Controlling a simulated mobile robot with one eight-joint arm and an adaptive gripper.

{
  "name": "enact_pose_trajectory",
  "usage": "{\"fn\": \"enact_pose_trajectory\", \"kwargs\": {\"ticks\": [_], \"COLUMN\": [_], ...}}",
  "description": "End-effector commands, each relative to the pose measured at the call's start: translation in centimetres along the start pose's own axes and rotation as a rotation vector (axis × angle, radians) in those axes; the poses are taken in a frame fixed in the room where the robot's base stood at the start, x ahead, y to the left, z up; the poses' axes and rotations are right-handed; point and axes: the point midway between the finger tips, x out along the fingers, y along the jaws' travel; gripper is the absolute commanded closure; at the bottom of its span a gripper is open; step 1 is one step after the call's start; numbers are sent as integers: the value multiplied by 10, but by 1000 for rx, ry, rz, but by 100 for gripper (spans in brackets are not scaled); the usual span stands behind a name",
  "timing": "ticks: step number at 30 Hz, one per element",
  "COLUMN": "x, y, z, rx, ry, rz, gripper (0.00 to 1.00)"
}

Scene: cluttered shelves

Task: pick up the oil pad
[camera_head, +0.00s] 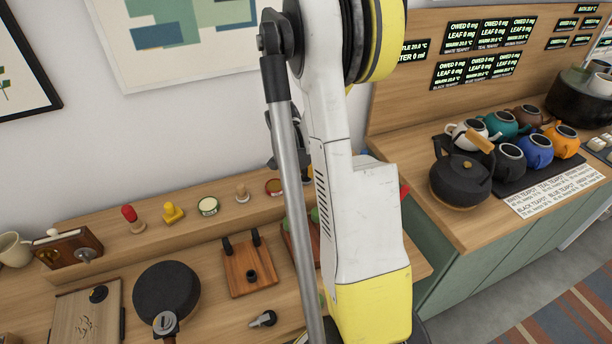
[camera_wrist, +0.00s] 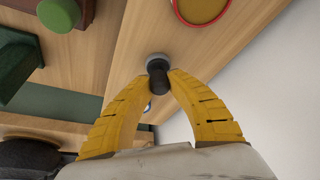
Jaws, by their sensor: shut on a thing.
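In the wrist view, the yellow fingers of my gripper (camera_wrist: 158,86) are closed around a small dark cylinder with a grey round end, which looks like the oil pad (camera_wrist: 157,66). It is close to the wooden shelf surface; I cannot tell whether it still touches it.
A red-rimmed tin (camera_wrist: 202,8) is beside the oil pad on the shelf. A green round knob (camera_wrist: 59,13) is at upper left.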

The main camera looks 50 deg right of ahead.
Motion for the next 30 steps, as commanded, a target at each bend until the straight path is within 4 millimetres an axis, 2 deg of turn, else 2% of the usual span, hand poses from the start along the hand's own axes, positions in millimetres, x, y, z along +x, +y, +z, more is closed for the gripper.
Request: {"fn": "enact_pose_trajectory", "kwargs": {"ticks": [8,11,16,24,30], "x": [-6,-16,-44,-74,-90], "y": [0,0,3,68,102], "z": [-2,-7,-19,-41,-53], "rx": [0,0,1,4,3], "ry": [-1,-1,-1,-1,-1], "rz": [0,0,1,1,2], "gripper": [100,100,100,100,100]}}
